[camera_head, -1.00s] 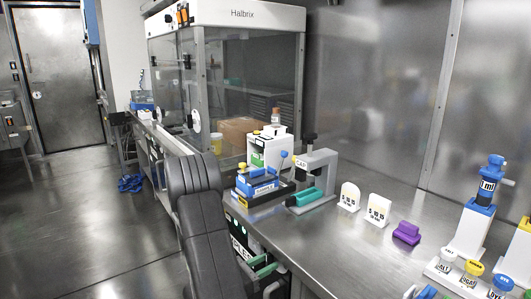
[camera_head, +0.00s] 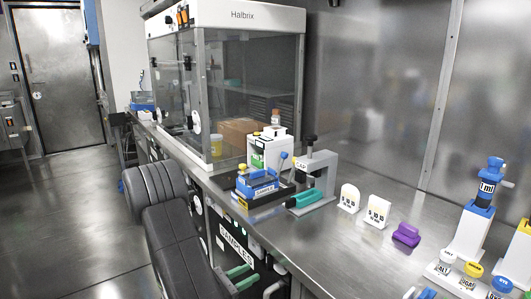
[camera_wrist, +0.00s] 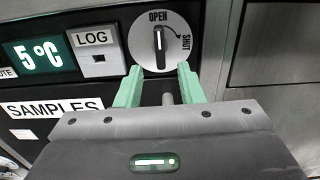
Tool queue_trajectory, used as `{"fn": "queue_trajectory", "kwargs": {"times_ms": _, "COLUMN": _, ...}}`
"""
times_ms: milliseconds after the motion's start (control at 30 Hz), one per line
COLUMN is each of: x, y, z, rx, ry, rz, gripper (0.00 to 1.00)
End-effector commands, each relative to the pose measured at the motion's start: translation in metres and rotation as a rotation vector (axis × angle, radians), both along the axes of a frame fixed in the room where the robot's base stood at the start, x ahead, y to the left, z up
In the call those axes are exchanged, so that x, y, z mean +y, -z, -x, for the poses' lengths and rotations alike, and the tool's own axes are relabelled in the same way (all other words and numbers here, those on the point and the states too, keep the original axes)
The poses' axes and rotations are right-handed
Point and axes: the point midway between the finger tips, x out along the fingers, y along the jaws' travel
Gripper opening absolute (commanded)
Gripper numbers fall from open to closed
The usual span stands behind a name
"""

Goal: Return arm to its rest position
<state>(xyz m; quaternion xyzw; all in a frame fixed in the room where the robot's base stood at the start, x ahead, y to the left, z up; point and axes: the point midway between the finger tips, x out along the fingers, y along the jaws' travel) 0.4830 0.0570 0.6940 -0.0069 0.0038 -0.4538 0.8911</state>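My arm (camera_head: 178,240) is dark grey and bent in the lower left of the head view. My gripper (camera_head: 242,276) has green fingers, close to the cabinet front marked SAMPLES (camera_head: 234,243), below the bench top. In the wrist view my gripper (camera_wrist: 158,76) is open. Its two green fingers stand apart just below a round dial (camera_wrist: 160,40) marked OPEN and SHUT. The dial's dark handle is upright, with its white mark towards OPEN. Nothing shows held between the fingers. Whether they touch the dial, I cannot tell.
A 5°C display (camera_wrist: 38,55) and a LOG button (camera_wrist: 98,57) sit left of the dial. The steel bench (camera_head: 345,245) carries a press (camera_head: 316,178), white markers, a purple block (camera_head: 406,235) and capped jars. A glass hood (camera_head: 250,80) stands behind. Floor at left is clear.

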Motion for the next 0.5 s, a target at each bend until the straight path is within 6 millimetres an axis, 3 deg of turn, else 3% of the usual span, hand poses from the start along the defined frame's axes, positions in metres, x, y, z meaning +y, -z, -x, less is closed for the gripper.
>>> {"fn": "queue_trajectory", "kwargs": {"times_ms": 500, "x": 0.054, "y": -0.001, "z": 0.038, "rx": 0.0, "ry": -0.003, "rz": 0.0, "gripper": 0.35}}
